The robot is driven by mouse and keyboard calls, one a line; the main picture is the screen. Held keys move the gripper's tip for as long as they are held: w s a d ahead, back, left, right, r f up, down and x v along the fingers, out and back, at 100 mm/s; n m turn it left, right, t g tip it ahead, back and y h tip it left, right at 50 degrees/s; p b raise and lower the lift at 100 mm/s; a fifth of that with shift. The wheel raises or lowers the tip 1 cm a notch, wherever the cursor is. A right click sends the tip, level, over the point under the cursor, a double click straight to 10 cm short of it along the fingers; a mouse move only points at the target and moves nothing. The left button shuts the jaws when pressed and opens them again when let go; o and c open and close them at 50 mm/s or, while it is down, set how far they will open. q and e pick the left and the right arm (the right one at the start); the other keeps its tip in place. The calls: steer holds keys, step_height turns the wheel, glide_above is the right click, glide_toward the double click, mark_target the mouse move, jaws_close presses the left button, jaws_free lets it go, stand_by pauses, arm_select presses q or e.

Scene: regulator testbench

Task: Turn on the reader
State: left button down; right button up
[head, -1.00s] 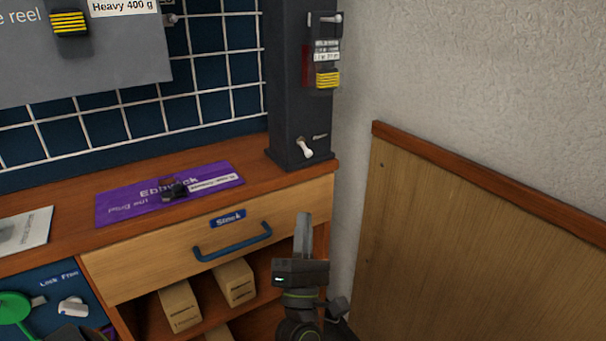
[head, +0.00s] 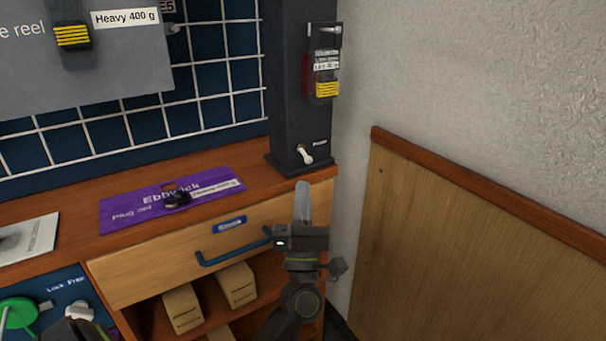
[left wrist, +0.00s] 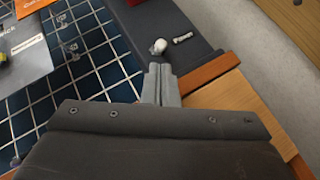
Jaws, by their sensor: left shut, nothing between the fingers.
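A white toggle switch (head: 305,154) sits low on the front of a dark upright column (head: 296,85), with a small label beside it too blurred to read surely. Its lever appears tilted down. My left gripper (head: 303,188) is shut and empty, pointing up, just below the switch and in front of the bench edge. In the left wrist view the fingertips (left wrist: 160,70) are close to the white switch knob (left wrist: 159,46), with a visible gap. The label (left wrist: 182,38) lies to its right.
A purple mat (head: 130,209) with a small black part lies on the bench to the left. Below are a drawer with a blue handle (head: 232,250) and a shelf with boxes (head: 183,308). A wooden panel (head: 450,250) and wall stand at right.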

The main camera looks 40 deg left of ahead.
mark_target(303, 157)
arm_select(q)
steer(key=x, duration=0.3)
steer(key=shift+r+p, duration=0.1)
steer(key=shift+p, duration=0.4)
